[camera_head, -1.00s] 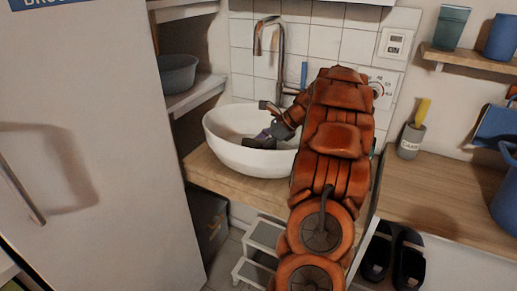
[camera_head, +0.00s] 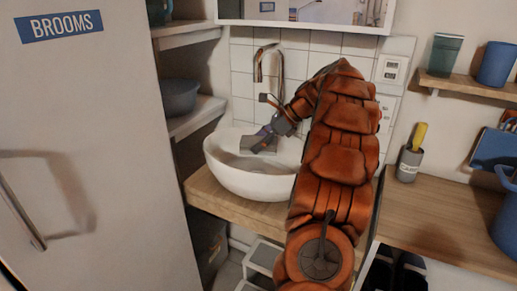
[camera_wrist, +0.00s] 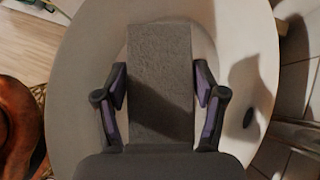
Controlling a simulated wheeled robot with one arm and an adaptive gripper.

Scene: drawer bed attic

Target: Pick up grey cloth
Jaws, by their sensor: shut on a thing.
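The grey cloth (camera_wrist: 160,60) is a flat, rectangular, textured piece between the two fingers of my gripper (camera_wrist: 160,88) in the wrist view. My gripper is shut on it, with a finger against each side. In the head view, the cloth (camera_head: 257,146) shows small and grey below my gripper (camera_head: 264,137), near rim height over the white basin (camera_head: 245,180). The basin also surrounds the cloth in the wrist view (camera_wrist: 85,85). My arm hides the basin's right side in the head view.
A curved metal faucet (camera_head: 270,65) stands behind the basin. A white cabinet (camera_head: 100,150) labelled BROOMS is at the left. A wooden counter (camera_head: 430,225) at the right bears a grey cup with a yellow item (camera_head: 411,160) and a blue pot (camera_head: 507,215).

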